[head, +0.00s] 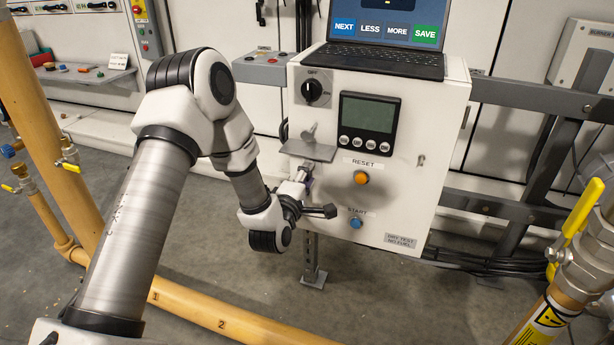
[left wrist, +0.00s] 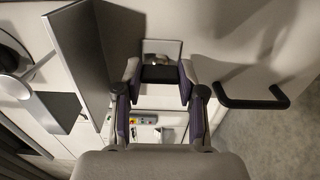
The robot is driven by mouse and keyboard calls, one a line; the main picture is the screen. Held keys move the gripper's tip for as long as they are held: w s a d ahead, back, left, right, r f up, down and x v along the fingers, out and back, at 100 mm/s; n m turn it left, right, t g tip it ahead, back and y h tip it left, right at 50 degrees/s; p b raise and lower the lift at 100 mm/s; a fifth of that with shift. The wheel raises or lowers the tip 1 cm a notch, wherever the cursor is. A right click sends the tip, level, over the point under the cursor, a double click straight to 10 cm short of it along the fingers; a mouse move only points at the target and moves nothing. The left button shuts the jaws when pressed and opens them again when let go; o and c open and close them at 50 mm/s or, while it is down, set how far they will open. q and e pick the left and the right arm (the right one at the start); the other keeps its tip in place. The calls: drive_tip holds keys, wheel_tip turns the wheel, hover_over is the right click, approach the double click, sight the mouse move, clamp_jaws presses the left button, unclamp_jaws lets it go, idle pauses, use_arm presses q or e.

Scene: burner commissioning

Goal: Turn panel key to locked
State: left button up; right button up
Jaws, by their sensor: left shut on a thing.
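The white control panel (head: 390,210) stands in the middle of the head view. My left gripper (head: 306,178) is at the panel's left side, just below a grey plate that juts out from it. In the left wrist view my gripper (left wrist: 160,88) has its two purple-padded fingers on either side of a small dark piece (left wrist: 160,74), which I take for the panel key. It is shut on it. A square metallic plate (left wrist: 161,48) shows behind that piece. The key's angle cannot be read, since the fingers and arm hide it. My right gripper is not in view.
The grey plate (head: 307,150) is close above my gripper, with a grey upright piece (head: 309,133) over it. A black rotary switch (head: 312,91), orange RESET button (head: 361,178) and blue START button (head: 356,223) are nearby. A laptop (head: 384,60) sits on top.

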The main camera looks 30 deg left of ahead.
use_arm(q)
drive_tip(key=o, duration=1.1)
drive_tip(key=shift+o, duration=0.2)
drive_tip(key=v, duration=1.2)
